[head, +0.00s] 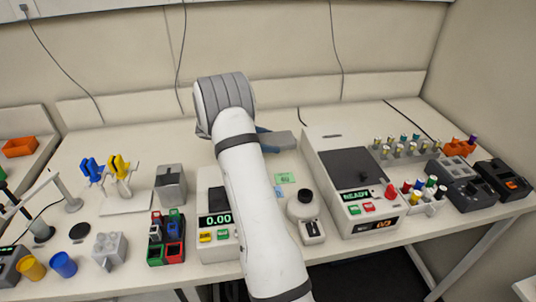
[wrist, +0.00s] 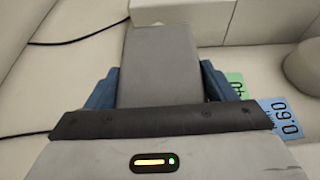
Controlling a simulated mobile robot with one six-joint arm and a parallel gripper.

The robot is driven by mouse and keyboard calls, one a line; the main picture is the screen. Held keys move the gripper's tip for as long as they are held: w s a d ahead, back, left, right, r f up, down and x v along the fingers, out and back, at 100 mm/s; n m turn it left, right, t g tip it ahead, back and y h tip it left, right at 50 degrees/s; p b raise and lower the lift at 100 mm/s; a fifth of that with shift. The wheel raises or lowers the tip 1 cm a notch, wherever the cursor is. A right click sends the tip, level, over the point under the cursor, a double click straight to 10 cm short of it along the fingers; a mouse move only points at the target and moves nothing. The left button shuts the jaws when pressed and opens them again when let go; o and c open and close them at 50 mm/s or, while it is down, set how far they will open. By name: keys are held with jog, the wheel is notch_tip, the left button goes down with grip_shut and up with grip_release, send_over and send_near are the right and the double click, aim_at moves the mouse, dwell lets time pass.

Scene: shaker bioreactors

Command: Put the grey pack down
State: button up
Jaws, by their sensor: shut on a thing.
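The grey pack (wrist: 160,65) is a plain grey block between the two blue fingers of my gripper (wrist: 160,88) in the wrist view. The fingers are shut on its sides. In the head view the pack (head: 281,142) shows to the right of my wrist, over the back middle of the bench, with a blue finger of my gripper (head: 264,136) beside it. My arm hides part of the gripper there. I cannot tell whether the pack touches the bench top.
A green label (head: 286,178) and a blue label (head: 279,190) lie on the bench (head: 290,115) in front of the pack. A white device with a dark lid (head: 355,170) stands to the right. A scale (head: 217,219) and a grey box (head: 171,186) stand to the left.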

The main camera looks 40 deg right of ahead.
jog(key=shift+f+p, duration=0.45)
jog(key=shift+f, duration=2.3)
jog(key=shift+f, duration=0.15)
jog(key=o, duration=1.2)
jog(key=shift+c, duration=0.2)
